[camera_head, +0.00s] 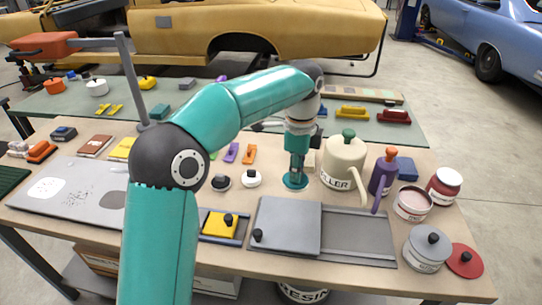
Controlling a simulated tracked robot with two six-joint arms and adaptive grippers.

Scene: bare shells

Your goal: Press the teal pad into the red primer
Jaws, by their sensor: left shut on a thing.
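My left gripper (296,165) points straight down over the middle of the bench and is shut on the teal pad. The teal pad (295,182) is a small round disc under the fingers, at or just above the bench top; I cannot tell if it touches. Its upper part is hidden by the gripper. To the right stand an open pale tub with a dark red rim (411,204) and a dark red jar (443,185). I cannot tell which holds the red primer. A red lid (465,260) with a dark knob lies at the front right. My right gripper is not in view.
A cream filler can (343,160) and a purple bottle (384,172) stand between the pad and the tubs. A grey lidded pot (427,248) is at the front right. A grey sliding-lid tray (350,240) lies in front. Black (221,183) and white (251,179) knobbed pads sit left.

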